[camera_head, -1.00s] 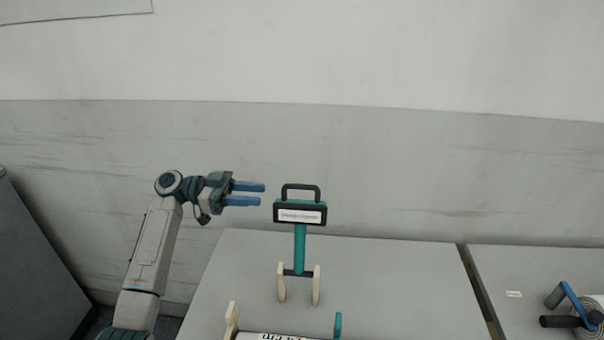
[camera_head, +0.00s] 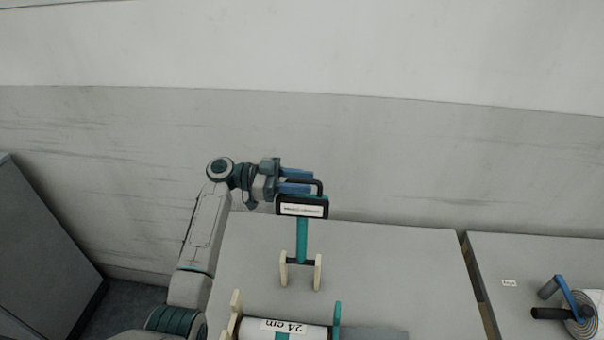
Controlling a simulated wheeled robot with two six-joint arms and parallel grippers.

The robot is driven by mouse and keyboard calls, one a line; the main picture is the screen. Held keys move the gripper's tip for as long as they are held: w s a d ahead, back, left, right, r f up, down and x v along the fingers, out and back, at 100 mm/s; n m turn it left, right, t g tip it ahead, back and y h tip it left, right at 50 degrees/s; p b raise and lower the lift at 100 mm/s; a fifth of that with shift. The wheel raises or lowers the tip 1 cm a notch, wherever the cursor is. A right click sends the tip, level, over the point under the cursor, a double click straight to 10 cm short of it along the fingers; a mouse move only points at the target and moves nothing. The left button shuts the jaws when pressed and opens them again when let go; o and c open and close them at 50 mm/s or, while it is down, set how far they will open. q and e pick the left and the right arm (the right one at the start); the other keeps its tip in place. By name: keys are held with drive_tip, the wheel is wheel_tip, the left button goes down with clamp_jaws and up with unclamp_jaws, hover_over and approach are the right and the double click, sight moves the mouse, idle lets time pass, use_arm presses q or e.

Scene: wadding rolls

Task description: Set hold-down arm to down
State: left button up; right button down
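The hold-down arm is a teal bar (camera_head: 302,240) that stands upright between two cream posts (camera_head: 318,272). At its top is a dark head with a white label (camera_head: 302,210) and a black loop handle (camera_head: 320,187). My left gripper (camera_head: 312,181) comes in from the left at handle height. Its two blue fingers are apart, one above the other, and overlap the handle in the picture. The handle's top bar shows between them; whether they touch it I cannot tell. My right gripper is out of view.
A white roll labelled 24 cm (camera_head: 300,327) lies in a cradle at the front, with a teal upright (camera_head: 337,315) at its right end. A second table (camera_head: 540,255) at right holds a blue crank (camera_head: 567,294) on a roll. A wall stands behind.

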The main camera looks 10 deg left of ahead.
use_arm(q)
drive_tip(key=shift+s+d, duration=0.1)
drive_tip(key=shift+d, duration=0.15)
drive_tip(key=shift+c, duration=0.2)
clamp_jaws()
drive_tip(key=shift+r, duration=0.1)
